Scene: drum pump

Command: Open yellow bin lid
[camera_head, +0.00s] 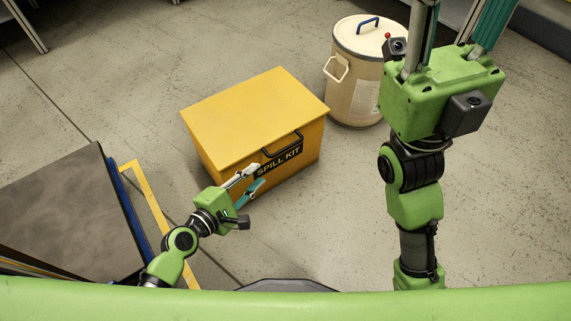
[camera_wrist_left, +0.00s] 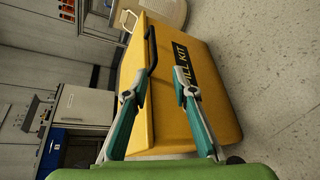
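The yellow bin (camera_head: 225,170) stands on the floor with its flat lid (camera_head: 255,115) shut. Its front has a black "SPILL KIT" label (camera_head: 279,162) and a black handle (camera_head: 297,138) near the lid edge. My left gripper (camera_head: 258,174) is open and empty in front of the bin, near the left part of the front. In the left wrist view, its fingertips (camera_wrist_left: 162,74) point at the bin, with the black handle (camera_wrist_left: 152,48) close by one fingertip; contact cannot be told. My right gripper (camera_head: 456,12) has its fingers spread, with tips cut off by the frame.
A beige drum (camera_head: 350,95) with a blue lid handle stands behind the bin on the right. The floor left of the bin is clear. Cabinets (camera_wrist_left: 85,105) show in the wrist view.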

